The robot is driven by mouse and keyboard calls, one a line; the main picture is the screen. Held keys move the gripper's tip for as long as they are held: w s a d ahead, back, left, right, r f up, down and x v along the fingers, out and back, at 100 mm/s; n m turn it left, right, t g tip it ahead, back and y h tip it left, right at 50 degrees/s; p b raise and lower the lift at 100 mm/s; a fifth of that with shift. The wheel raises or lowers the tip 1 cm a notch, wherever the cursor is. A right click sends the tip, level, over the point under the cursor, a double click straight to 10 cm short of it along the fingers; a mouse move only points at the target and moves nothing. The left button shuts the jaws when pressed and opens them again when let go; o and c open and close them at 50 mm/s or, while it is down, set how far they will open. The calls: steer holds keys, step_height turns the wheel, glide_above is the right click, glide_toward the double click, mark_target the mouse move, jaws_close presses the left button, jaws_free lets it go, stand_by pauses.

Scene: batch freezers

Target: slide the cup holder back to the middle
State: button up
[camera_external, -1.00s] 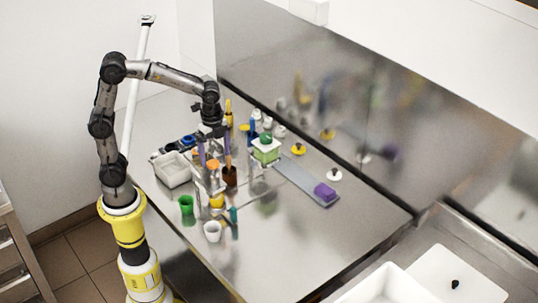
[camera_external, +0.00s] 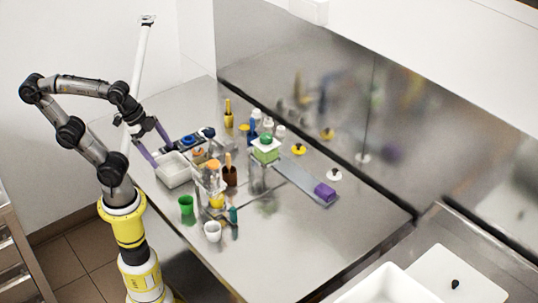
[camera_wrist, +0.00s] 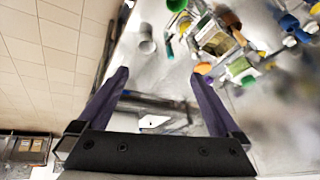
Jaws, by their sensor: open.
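My gripper (camera_external: 162,157) is open and empty at the left side of the steel table, beside the white bin. Its purple fingers are spread wide in the wrist view (camera_wrist: 160,74), with nothing between them. I cannot tell for sure which thing is the cup holder. A flat grey rail (camera_external: 296,180) runs along the table, with a purple block (camera_external: 325,192) at its near right end. A clear stand (camera_external: 214,183) with orange and yellow parts stands nearer the front, apart from my gripper.
A white bin (camera_external: 173,172) stands by my gripper. A green cup (camera_external: 186,204) and a white cup (camera_external: 212,231) stand near the front edge. Several bottles and a brown cup (camera_external: 230,176) crowd the middle. The right front of the table is clear.

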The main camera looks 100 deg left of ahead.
steer(key=f+n, duration=0.1)
steer(key=s+f+n, duration=0.1)
steer(key=shift+n, duration=0.3)
steer(key=shift+w+n, duration=0.1)
steer(key=shift+n, duration=0.3)
steer(key=shift+c, duration=0.3)
steer(key=shift+n, duration=0.5)
steer(key=c, duration=0.5)
steer(key=shift+w+r+n, duration=0.85)
steer(key=shift+r+n, duration=0.15)
steer(key=shift+r, duration=0.1)
steer(key=shift+c, duration=0.8)
steer(key=n+g, duration=0.5)
steer(key=n, duration=0.1)
glide_above(233, 208)
step_height(233, 208, down, 10)
step_height(233, 208, down, 15)
steer(key=shift+r, duration=0.2)
jaws_close()
